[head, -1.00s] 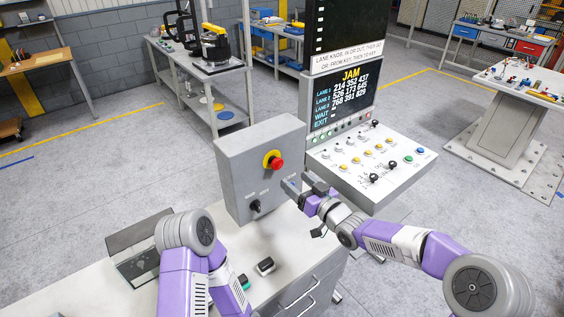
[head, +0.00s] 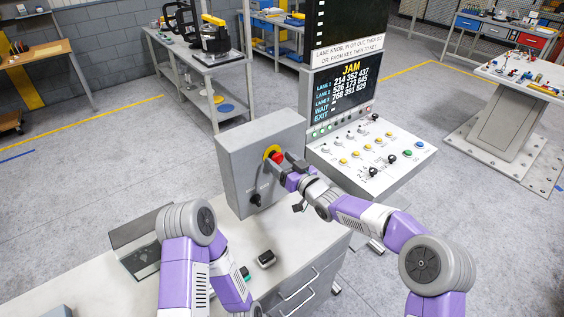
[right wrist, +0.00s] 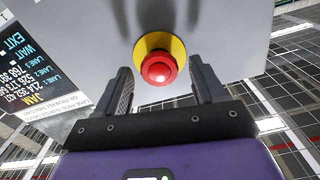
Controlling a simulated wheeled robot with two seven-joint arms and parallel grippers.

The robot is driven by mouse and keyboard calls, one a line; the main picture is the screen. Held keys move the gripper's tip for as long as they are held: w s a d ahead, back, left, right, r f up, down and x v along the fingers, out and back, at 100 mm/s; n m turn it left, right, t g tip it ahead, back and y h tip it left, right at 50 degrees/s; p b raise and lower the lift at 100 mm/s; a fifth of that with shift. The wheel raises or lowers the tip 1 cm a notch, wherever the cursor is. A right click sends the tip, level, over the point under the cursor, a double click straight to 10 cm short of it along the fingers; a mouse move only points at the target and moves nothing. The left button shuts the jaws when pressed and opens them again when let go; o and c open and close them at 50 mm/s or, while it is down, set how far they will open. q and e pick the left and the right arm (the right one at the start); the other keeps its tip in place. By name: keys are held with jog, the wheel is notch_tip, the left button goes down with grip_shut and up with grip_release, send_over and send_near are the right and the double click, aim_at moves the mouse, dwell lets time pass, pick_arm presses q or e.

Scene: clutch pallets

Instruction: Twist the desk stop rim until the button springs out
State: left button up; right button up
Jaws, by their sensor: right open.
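The desk stop is a red mushroom button (head: 276,156) on a yellow disc (head: 269,151), on the front of a grey box (head: 236,160) standing on the desk. In the right wrist view the red button (right wrist: 159,69) sits between the fingers, ahead of the tips, with the yellow ring (right wrist: 150,46) behind it. My right gripper (head: 287,163) is open, its fingers apart on either side of the button, with no visible contact. It also shows in the right wrist view (right wrist: 165,86). My left arm is at lower left; its gripper is hidden or out of frame.
A black knob (head: 256,199) is lower on the box. A small black-and-white item (head: 266,259) lies on the desk (head: 220,245). A dark open tray (head: 135,245) is at left. A sloped control panel (head: 350,165) under a JAM screen (head: 340,93) stands right of the box.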

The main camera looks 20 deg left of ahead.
jog(key=c, duration=1.1)
jog(key=shift+m, duration=0.3)
jog(key=m, duration=0.3)
jog(key=shift+m, duration=0.4)
jog(key=shift+m+b, duration=0.6)
jog(key=shift+m, duration=0.9)
jog(key=o, duration=1.1)
